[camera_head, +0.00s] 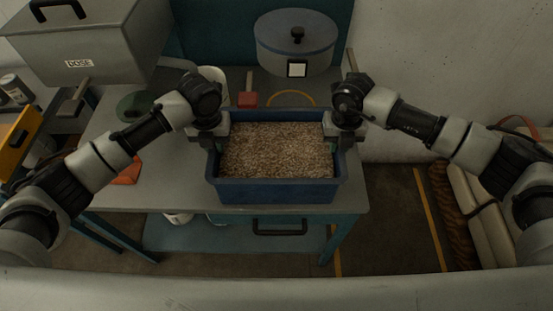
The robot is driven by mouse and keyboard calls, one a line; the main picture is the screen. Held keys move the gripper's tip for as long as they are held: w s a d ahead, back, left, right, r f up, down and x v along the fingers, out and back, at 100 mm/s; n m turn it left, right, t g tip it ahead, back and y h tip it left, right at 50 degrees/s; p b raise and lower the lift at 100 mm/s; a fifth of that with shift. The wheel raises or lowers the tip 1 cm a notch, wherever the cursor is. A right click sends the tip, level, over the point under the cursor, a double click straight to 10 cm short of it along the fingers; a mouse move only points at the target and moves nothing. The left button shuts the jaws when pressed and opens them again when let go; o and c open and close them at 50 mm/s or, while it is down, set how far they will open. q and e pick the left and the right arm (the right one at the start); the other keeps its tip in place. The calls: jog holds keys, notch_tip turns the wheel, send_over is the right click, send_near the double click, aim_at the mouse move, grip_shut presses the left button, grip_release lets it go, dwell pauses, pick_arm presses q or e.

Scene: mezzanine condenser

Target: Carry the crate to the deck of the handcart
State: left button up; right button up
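A blue crate (275,192) filled with tan grain-like material (276,150) is in the middle of the head view, over the front part of the grey table. I cannot tell whether it rests on the top or is slightly raised. My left gripper (211,143) is at the crate's left end wall, pointing down at the rim. My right gripper (342,142) is at the right end wall in the same way. The wrists hide most of the fingers, so their grip on the walls is unclear. I cannot make out a handcart in this view.
The grey table (105,200) has a lower shelf (215,237). Behind the crate stand a lidded blue-grey pot (296,45) and a red-ended tool (248,98). A grey bin marked DOSE (85,50) is at back left. Pale sacks (480,215) lie at right beside a yellow floor line (430,220).

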pick_arm(q)
grip_shut()
pick_arm(e)
grip_shut()
dwell(0.7)
